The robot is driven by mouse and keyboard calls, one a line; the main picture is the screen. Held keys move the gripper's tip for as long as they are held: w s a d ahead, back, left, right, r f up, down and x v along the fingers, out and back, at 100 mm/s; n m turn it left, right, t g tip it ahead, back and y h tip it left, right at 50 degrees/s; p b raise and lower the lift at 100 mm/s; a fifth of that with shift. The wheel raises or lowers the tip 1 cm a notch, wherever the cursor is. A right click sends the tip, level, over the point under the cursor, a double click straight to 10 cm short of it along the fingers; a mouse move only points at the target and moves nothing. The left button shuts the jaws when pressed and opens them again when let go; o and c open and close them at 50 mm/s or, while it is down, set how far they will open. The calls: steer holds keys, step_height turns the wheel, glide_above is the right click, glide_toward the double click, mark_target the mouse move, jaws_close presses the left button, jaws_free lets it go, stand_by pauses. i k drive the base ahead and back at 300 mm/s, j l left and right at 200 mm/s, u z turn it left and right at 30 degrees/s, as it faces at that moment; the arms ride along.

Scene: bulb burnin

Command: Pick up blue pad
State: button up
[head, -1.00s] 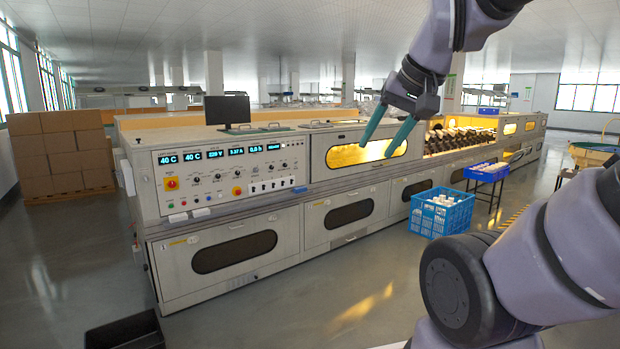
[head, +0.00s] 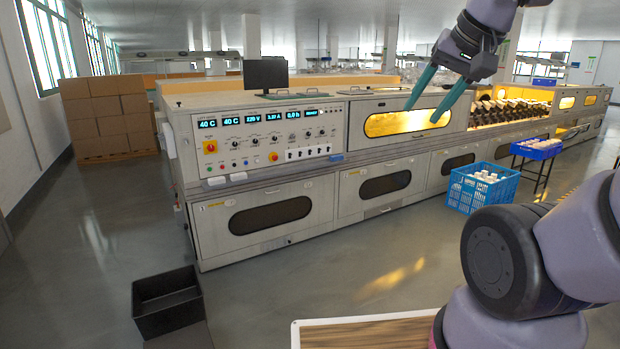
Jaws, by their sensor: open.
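A small blue pad (head: 336,157) lies on the narrow front ledge of the long grey machine, below the right end of its control panel. It is small in the head view and its details cannot be made out. My gripper (head: 423,113) is open, with two teal fingers spread apart and pointing down. Nothing shows between them. In the picture it is up and to the right of the pad, in front of the machine's lit window, and well apart from the pad.
Two small whitish pads (head: 227,179) lie farther left on the ledge. A black bin (head: 167,302) stands on the floor at lower left. A blue crate (head: 482,188) stands at right. A wood-topped surface (head: 370,333) shows at the bottom edge. Floor before the machine is clear.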

mark_target(335, 158)
steer(key=i, duration=0.75)
steer(key=i+l, duration=0.15)
steer(key=i, duration=0.6)
steer(key=i+u, duration=0.1)
steer(key=i, duration=0.65)
steer(key=i+l, duration=0.15)
steer(key=i, duration=0.6)
steer(key=i+l, duration=0.15)
steer(key=i, duration=0.6)
steer(key=i+l+u, duration=0.1)
steer(key=i, duration=0.65)
